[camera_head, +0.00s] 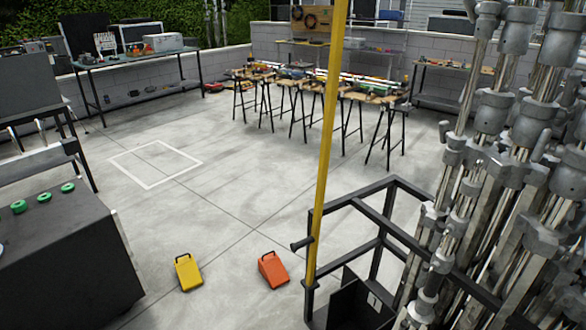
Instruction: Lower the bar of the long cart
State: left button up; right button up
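A long yellow bar (324,155) stands nearly upright right of the middle and runs out of the top of the picture. Its lower end meets a corner of a black metal frame (377,195), which looks like part of the long cart. A short black peg (301,244) sticks out to the left near the bar's lower end. Several silver metal poles (468,165) with thick collars stand upright in or behind the frame at the right and hide part of it. Neither of my grippers is in view.
A yellow case (187,272) and an orange case (272,269) lie on the floor left of the frame. A dark cabinet (60,270) with green round objects stands at the lower left. Workbenches line the back. The middle floor with a white marked square (156,164) is clear.

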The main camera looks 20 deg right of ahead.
aim_at(341, 6)
jog(key=i+j+z, duration=0.1)
jog(key=i+z, duration=0.15)
jog(key=i, duration=0.25)
jog(key=i+j+z, duration=0.25)
jog(key=i, duration=0.3)
jog(key=l, duration=0.1)
